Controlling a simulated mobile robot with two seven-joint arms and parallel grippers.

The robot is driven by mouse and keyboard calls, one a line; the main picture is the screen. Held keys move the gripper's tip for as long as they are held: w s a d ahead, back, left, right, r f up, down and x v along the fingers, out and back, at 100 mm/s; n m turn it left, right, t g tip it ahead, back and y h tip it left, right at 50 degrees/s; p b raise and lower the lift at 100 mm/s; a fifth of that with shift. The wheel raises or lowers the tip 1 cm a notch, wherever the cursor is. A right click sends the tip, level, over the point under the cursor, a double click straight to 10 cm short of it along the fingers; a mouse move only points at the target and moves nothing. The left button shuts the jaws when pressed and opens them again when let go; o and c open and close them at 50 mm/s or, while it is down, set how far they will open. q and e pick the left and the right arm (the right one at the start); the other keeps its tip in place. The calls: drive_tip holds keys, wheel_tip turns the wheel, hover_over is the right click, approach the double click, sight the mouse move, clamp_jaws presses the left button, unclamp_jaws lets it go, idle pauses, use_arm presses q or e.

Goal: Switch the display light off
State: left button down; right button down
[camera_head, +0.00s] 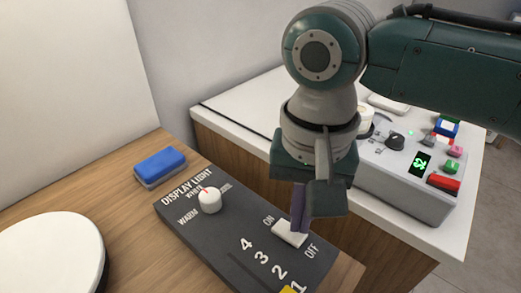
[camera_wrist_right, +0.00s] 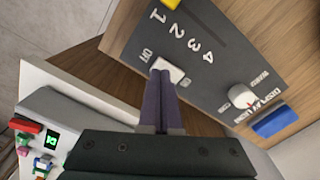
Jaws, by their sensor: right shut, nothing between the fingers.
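The display light panel (camera_head: 225,232) is a dark grey board on the wooden counter, and it also shows in the right wrist view (camera_wrist_right: 215,75). Its white rocker switch (camera_head: 288,235) sits between the words ON and OFF. In the right wrist view the switch (camera_wrist_right: 170,69) lies right at my fingertips. My right gripper (camera_head: 299,230) is shut and empty, pointing down at the switch; its fingertips appear to touch or nearly touch it. Which way the rocker is tipped I cannot tell. My left gripper is not in view.
A white dial (camera_head: 209,200) and a yellow slider (camera_head: 290,289) are on the same panel. A blue sponge-like block (camera_head: 160,167) lies behind it. A white round object (camera_head: 50,255) stands at left. A control box (camera_head: 420,190) with coloured buttons stands on the white counter at right.

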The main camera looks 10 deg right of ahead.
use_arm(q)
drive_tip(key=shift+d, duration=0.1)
use_arm(e)
drive_tip(key=shift+f, duration=0.1)
